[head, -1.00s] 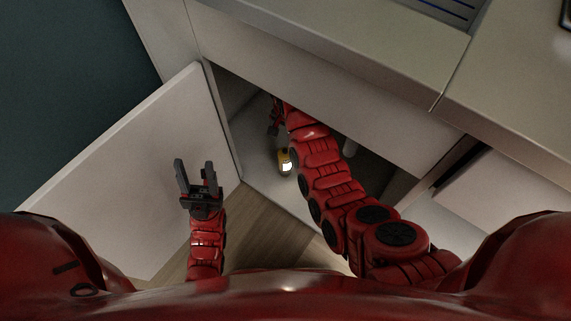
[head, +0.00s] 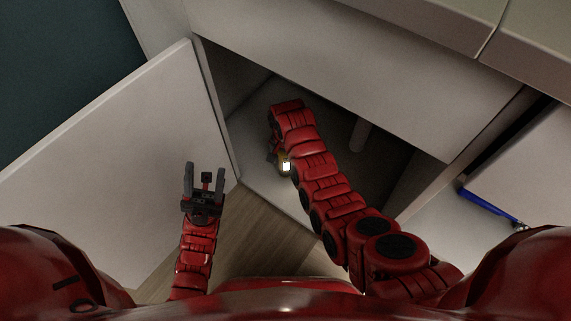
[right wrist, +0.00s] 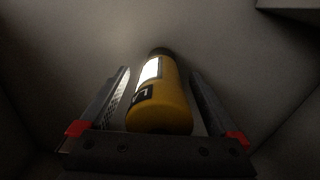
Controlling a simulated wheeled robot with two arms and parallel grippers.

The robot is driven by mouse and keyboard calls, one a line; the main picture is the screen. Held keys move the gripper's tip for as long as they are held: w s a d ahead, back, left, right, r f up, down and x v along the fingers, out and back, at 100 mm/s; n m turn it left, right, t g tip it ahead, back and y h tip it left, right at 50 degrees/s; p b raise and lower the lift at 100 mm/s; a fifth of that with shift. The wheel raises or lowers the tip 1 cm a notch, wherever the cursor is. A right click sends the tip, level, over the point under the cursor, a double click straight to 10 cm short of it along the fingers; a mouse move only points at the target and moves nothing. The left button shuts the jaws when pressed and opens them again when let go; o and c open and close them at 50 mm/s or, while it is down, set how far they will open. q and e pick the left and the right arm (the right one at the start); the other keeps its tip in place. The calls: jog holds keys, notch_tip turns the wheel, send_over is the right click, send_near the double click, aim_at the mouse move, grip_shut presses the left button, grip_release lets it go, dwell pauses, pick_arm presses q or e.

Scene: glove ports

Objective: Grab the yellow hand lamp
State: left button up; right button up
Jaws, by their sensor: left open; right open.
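The yellow hand lamp (right wrist: 163,103) stands out in the right wrist view, with a lit white panel and a dark end. It lies between the two open fingers of my right gripper (right wrist: 162,100), with a gap to each finger. In the head view, the lamp (head: 285,165) is on the cabinet floor and partly hidden by my right arm. My right gripper is mostly hidden there behind the arm. My left gripper (head: 205,182) is open and empty, in front of the open cabinet door.
The open cabinet door (head: 110,150) stands at the left. The cabinet's upper front panel (head: 340,70) runs above my right arm. A pale post (head: 360,135) stands inside to the right. A blue-handled item (head: 490,205) lies at the right.

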jog(key=shift+r, duration=0.1)
grip_shut()
dwell(0.3)
